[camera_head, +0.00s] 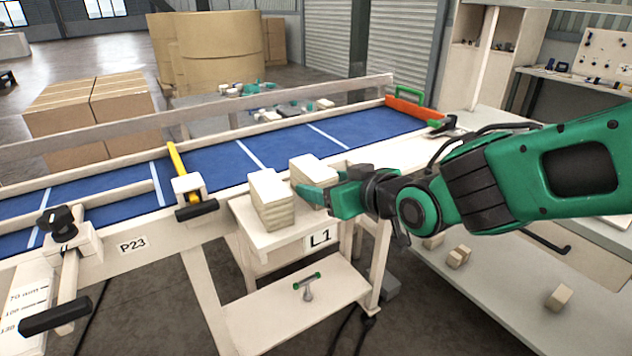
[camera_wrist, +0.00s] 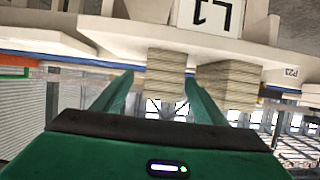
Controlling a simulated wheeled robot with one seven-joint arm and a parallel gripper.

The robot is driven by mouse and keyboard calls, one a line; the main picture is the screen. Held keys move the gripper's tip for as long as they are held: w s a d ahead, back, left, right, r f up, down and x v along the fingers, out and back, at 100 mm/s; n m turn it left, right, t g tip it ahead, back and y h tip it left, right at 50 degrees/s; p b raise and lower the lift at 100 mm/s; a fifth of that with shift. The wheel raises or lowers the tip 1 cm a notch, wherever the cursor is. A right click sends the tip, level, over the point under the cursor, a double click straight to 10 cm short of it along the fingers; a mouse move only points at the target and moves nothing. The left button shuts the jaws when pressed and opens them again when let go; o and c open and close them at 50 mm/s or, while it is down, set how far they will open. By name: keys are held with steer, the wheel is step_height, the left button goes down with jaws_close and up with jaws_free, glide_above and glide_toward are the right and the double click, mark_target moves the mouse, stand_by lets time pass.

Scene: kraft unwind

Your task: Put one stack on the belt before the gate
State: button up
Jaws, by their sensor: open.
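Two pale layered stacks stand on the small L1 stand (camera_head: 262,240) beside the belt. The left stack (camera_head: 270,200) is clear of my gripper. The right stack (camera_head: 312,170) is partly hidden by my gripper (camera_head: 318,192). My gripper is open. In the wrist view, turned upside down, one stack (camera_wrist: 166,72) appears between the two green fingers of my gripper (camera_wrist: 158,85), and the other stack (camera_wrist: 230,82) is beside it. I cannot tell whether the fingers touch a stack. The blue belt (camera_head: 210,165) with white cross lines runs behind the stand. The yellow gate bar (camera_head: 177,160) crosses it.
A red-orange end stop (camera_head: 412,110) is at the belt's far right. A black-handled lever (camera_head: 196,208) sits at the belt's near rail by the gate. Small blocks (camera_head: 459,257) lie on the lower shelf at right. The belt sections near the gate look empty.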

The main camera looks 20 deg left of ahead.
steer(key=shift+x, duration=2.5)
steer(key=shift+s, duration=0.15)
steer(key=c, duration=1.3)
